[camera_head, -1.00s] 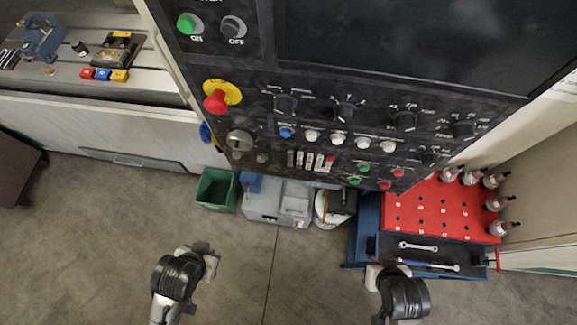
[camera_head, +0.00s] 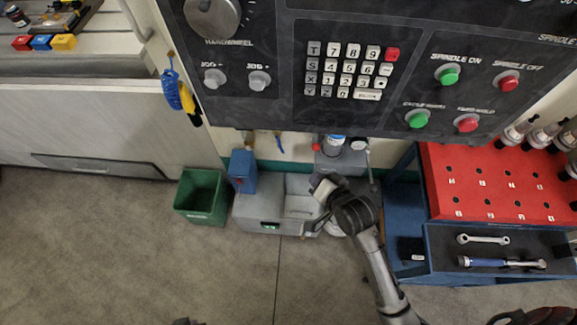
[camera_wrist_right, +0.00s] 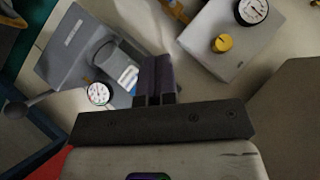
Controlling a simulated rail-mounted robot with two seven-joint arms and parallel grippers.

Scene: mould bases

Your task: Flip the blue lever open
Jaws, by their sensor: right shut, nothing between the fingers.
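My right gripper (camera_head: 322,188) reaches in from below and is shut with nothing in it, over the grey machine unit under the control panel. In the right wrist view its dark fingers (camera_wrist_right: 155,78) are together beside a grey unit (camera_wrist_right: 80,45) with a gauge (camera_wrist_right: 98,93) and a blue-and-white part (camera_wrist_right: 128,78). Small valve fittings (camera_head: 278,142) with blue and brass tones sit on the wall below the panel. I cannot tell for sure which part is the blue lever. My left gripper is out of view.
The control panel (camera_head: 300,110) overhangs the wall. A red-topped tool cart (camera_head: 500,180) stands right. The floor in front is clear.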

